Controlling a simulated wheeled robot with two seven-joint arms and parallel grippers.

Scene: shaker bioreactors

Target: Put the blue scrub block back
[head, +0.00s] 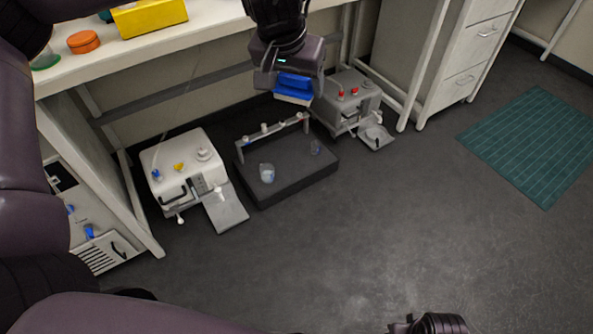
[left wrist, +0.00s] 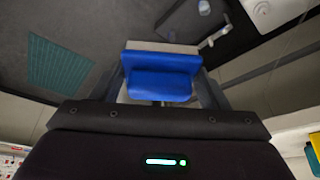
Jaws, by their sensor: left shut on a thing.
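The blue scrub block (head: 293,86) is blue with a pale layer along one face. My left gripper (head: 290,84) is shut on it and holds it in the air, in front of the bench edge and above the dark floor tray in the picture. In the left wrist view the block (left wrist: 160,80) sits between the two fingers of the gripper (left wrist: 162,85). In the head view, part of an arm of mine shows at the bottom right, but its gripper fingers do not show.
A dark tray (head: 290,188) with a rail and small clear vessels stands on the floor. A white machine (head: 180,160) is left of it, a grey one (head: 345,98) right. The bench (head: 140,58) carries a yellow box (head: 150,17) and an orange round item (head: 83,42).

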